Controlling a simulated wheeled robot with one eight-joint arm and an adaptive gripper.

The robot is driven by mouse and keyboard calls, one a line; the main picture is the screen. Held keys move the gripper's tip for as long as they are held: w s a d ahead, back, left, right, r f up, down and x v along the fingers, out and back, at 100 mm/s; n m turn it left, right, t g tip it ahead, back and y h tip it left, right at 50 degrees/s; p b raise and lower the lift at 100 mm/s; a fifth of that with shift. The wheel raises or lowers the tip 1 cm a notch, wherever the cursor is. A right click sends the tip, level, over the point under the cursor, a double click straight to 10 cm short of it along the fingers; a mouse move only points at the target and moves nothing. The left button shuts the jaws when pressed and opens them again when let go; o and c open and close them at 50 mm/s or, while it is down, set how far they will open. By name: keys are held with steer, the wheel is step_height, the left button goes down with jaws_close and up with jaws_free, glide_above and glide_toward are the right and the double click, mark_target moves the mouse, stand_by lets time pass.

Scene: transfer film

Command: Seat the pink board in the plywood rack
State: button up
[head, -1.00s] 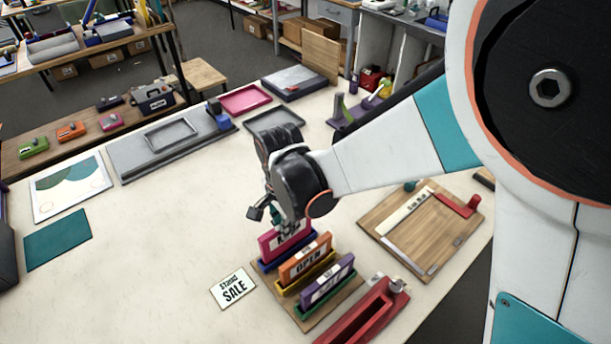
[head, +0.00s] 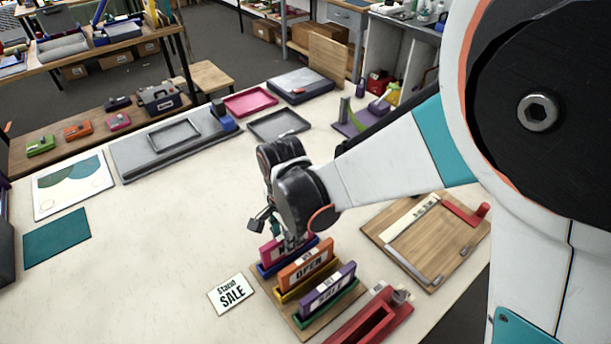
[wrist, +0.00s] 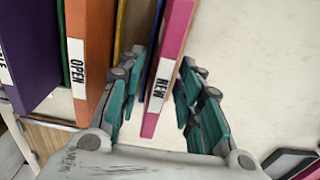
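The pink board (head: 270,252), labelled NEW, stands upright in the blue slot (head: 267,270) at the back of the plywood rack (head: 303,325). How deep it sits is hard to tell. In the wrist view the pink board (wrist: 168,60) runs between my two fingers. My gripper (head: 290,240) is above the board, its fingers straddling it. In the wrist view my gripper (wrist: 163,75) looks open, with a narrow gap on either side of the board. The orange OPEN board (head: 307,267) stands in the yellow slot, and a purple board (head: 328,290) stands in the green slot.
A wooden board with a red handle (head: 425,240) lies beyond. Grey and pink trays sit at the back. The table's left middle is clear.

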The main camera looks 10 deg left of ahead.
step_height(320, 180, up, 12)
steer(key=p, duration=0.8)
steer(key=shift+r, duration=0.15)
